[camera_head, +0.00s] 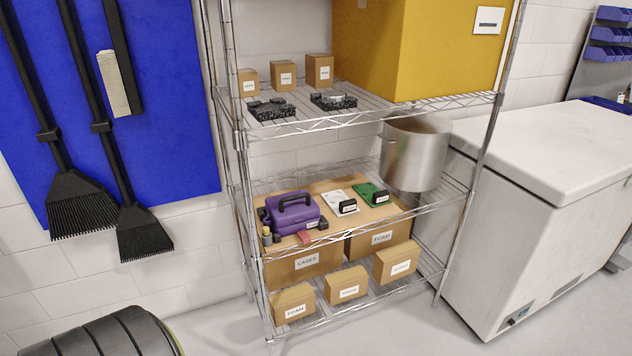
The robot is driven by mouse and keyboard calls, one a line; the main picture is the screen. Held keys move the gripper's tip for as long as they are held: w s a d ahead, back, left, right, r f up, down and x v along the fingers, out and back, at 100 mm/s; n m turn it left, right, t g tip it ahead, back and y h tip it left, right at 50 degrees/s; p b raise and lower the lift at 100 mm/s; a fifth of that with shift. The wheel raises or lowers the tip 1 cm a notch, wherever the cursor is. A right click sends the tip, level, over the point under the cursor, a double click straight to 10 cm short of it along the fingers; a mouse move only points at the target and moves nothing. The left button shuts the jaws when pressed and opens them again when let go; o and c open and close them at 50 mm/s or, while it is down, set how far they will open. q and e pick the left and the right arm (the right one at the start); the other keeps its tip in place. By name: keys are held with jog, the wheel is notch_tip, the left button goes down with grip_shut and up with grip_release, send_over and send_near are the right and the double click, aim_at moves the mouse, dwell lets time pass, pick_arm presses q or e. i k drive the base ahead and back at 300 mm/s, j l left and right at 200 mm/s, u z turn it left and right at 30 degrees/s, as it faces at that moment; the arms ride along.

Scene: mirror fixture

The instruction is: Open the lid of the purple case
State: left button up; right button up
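The purple case (294,214) sits on a brown board (331,217) on the middle shelf of the wire rack. It has a black handle on top, and its lid looks shut. Small dark items and a yellow-topped bottle (267,235) stand at its left front corner. A small reddish item (304,237) lies in front of it. Neither of my grippers is in view.
The wire rack (368,126) has posts at its front corners. A white card (341,202), a green board (371,193) and a steel pot (415,155) are right of the case. Boxes fill the lower shelf. A white chest freezer (548,150) stands at right.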

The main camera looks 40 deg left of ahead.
aim_at(291, 207)
jog(key=u, duration=1.55)
